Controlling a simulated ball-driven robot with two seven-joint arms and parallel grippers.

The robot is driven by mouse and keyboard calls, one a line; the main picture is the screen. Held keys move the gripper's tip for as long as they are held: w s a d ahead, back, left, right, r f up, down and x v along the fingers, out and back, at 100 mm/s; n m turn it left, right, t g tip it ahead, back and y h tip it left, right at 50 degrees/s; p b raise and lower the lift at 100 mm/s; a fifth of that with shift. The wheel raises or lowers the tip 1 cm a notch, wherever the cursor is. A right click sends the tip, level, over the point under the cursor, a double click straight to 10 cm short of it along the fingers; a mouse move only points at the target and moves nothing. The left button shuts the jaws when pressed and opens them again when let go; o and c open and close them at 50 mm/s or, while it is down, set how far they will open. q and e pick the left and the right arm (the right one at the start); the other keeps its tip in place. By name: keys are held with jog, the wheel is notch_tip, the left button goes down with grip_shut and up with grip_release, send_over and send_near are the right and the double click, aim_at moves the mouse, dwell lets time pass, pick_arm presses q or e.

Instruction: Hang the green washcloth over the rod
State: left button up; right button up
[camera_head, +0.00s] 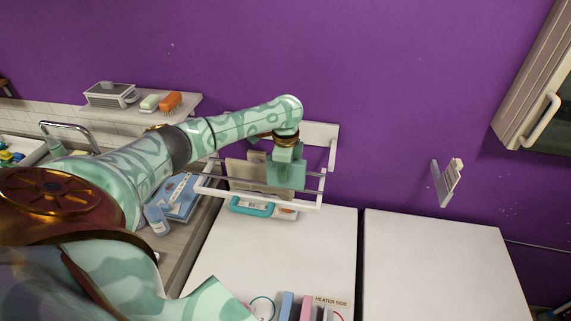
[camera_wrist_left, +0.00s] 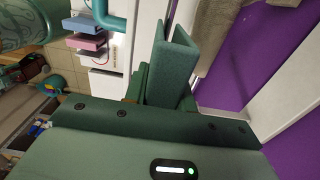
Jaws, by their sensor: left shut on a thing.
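The green washcloth (camera_head: 286,178) is a small folded piece at the wall rack, below my left gripper (camera_head: 285,157). My left gripper is shut on it and points down. In the left wrist view the washcloth (camera_wrist_left: 181,68) shows as a narrow folded shape in front of the gripper body. The rack (camera_head: 312,202) is a white wall frame with thin grey rods (camera_head: 315,190). The washcloth overlaps the rod in the head view; I cannot tell whether it touches or straddles it. My right gripper is out of view.
A beige towel (camera_head: 245,170) hangs on the rack just left of the washcloth; a beige towel also shows in the wrist view (camera_wrist_left: 214,32). A teal-handled item (camera_head: 252,208) sits under the rack. White cabinet tops (camera_head: 270,255) lie below, mostly clear. A shelf (camera_head: 185,108) is at left.

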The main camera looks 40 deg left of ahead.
pick_arm(q)
jog(key=shift+f+b, duration=0.95)
jog(key=shift+f, duration=1.3)
jog(key=shift+f+b, duration=1.3)
jog(key=shift+f, duration=1.25)
jog(key=o, duration=1.1)
jog(key=shift+r, duration=0.1)
notch_tip(320, 180, up, 16)
jog(key=shift+r+p, duration=0.1)
jog(key=shift+p, duration=0.9)
